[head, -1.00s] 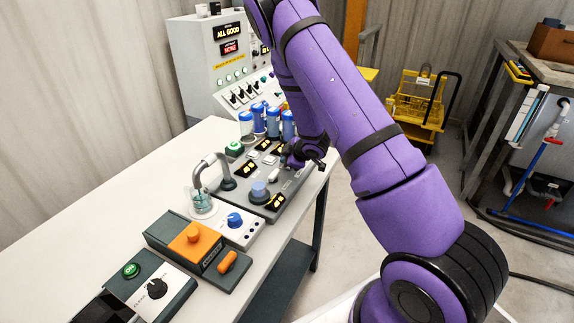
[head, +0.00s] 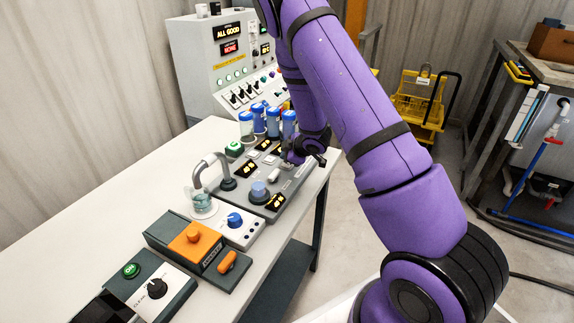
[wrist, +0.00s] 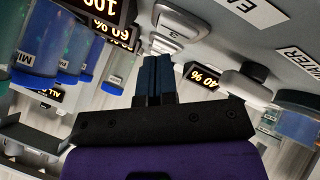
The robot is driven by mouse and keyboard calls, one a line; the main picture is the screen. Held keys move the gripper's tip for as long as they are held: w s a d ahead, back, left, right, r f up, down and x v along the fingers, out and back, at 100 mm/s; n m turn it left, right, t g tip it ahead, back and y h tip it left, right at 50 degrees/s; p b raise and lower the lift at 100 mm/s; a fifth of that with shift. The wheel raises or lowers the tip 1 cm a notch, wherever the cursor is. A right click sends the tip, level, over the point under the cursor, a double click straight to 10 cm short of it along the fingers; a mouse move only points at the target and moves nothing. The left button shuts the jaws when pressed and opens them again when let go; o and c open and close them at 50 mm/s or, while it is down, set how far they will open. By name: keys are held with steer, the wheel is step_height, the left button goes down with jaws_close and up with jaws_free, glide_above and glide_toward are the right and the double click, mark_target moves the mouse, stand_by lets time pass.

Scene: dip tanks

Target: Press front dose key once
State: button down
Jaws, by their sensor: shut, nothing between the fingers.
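The grey dosing unit (head: 240,197) stands on the table with blue-capped bottles, lit percent displays and grey keys on its top. My gripper (head: 290,160) is over its right, far part. In the wrist view my gripper (wrist: 153,72) has its two dark blue fingers shut together and empty. A grey key (wrist: 180,27) lies just past the fingertips; I cannot tell whether they touch it. I cannot tell which key is the front dose key.
A glass beaker (head: 203,200) stands under a curved spout on the left. An orange-topped box (head: 195,240) and a box with a green button (head: 131,270) are nearer. A control cabinet (head: 195,60) stands behind. The table's left side is clear.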

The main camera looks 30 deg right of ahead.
mark_target(286, 165)
steer(key=shift+r, duration=2.5)
steer(key=shift+r, duration=0.2)
steer(key=s+r+m+h, duration=0.2)
steer(key=s+r+m, duration=0.3)
steer(key=r, duration=0.7)
steer(key=s+r+m+h, duration=0.25)
steer(key=s+r, duration=0.45)
steer(key=r, duration=0.5)
steer(key=s+a+r+m+g, duration=0.1)
steer(key=s+a+r, duration=0.1)
steer(key=s, duration=0.7)
steer(key=s+a+r+m+g+y, duration=0.1)
steer(key=s+a+r+m, duration=0.1)
steer(key=s, duration=0.7)
steer(key=s+a+r+m+g+y, duration=0.1)
steer(key=s+a+r, duration=0.3)
steer(key=s, duration=0.6)
steer(key=shift+a+g, duration=0.3)
steer(key=shift+a, duration=0.55)
